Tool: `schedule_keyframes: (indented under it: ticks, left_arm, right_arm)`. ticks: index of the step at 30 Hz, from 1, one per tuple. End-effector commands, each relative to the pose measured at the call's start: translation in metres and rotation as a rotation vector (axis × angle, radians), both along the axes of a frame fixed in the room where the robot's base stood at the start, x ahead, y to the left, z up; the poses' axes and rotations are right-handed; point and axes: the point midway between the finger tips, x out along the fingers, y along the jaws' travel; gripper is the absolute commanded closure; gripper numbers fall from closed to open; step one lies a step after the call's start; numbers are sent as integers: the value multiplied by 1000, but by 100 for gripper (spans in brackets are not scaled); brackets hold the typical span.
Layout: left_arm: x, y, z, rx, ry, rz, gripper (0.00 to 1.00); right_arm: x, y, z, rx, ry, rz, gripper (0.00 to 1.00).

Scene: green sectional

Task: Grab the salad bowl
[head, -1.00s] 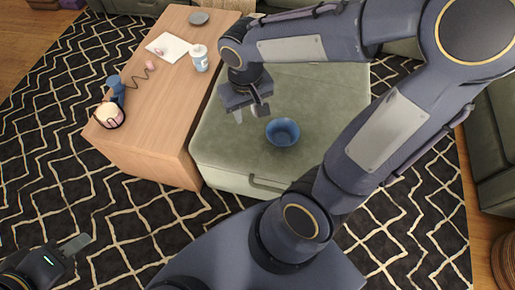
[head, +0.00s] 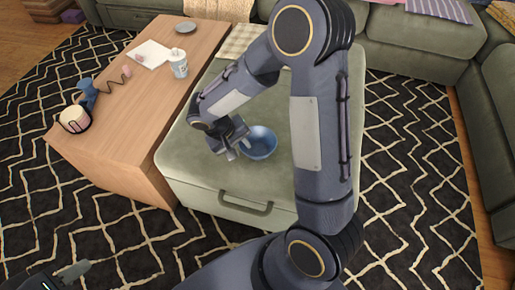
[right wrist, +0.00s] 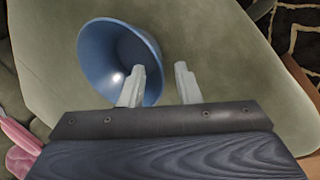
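The salad bowl (head: 262,144) is a round blue bowl standing upright on the green ottoman (head: 190,165). My right gripper (head: 238,149) is at the bowl's left side in the head view, fingers pointing down. In the right wrist view, the bowl (right wrist: 103,58) is at upper left and the right gripper's two pale fingers (right wrist: 159,67) are apart. One finger overlaps the bowl's inside and the other is outside its rim, so the near rim lies between them in the picture. Contact cannot be told. My left gripper (head: 72,272) is at the lower left edge, only partly in view.
A green sofa (head: 410,45) runs behind and right. Patterned rug (head: 410,200) lies open at right.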

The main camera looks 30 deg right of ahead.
Motion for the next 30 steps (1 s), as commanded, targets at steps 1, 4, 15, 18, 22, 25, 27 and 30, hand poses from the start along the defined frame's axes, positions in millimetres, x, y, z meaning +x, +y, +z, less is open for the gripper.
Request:
schedule_keyframes:
  ticks: [1, 4, 15, 18, 22, 25, 27, 30]
  left_arm:
    - [0, 0, -7, 0, 0, 0, 64]
    - [0, 0, -10, 0, 0, 0, 64]
    - [0, 0, -9, 0, 0, 0, 64]
    - [0, 0, -9, 0, 0, 0, 64]
    - [0, 0, -9, 0, 0, 0, 64]
    - [0, 0, -9, 0, 0, 0, 64]
    - [0, 0, -9, 0, 0, 0, 64]
    - [0, 0, -9, 0, 0, 0, 64]
  right_arm:
    - [-1, -4, -12, -1, 3, 0, 70]
    - [-1, -8, -21, 0, 2, 0, 70]
    - [-1, -8, -21, 0, 0, 1, 89]
    - [-1, -8, -21, 0, 0, 1, 100]
    - [-1, -8, -21, 0, 0, 1, 100]
    - [-1, -8, -20, 0, -1, 1, 100]
    - [-1, -8, -20, 0, -1, 1, 100]
    - [-1, -8, -20, 0, -1, 0, 100]
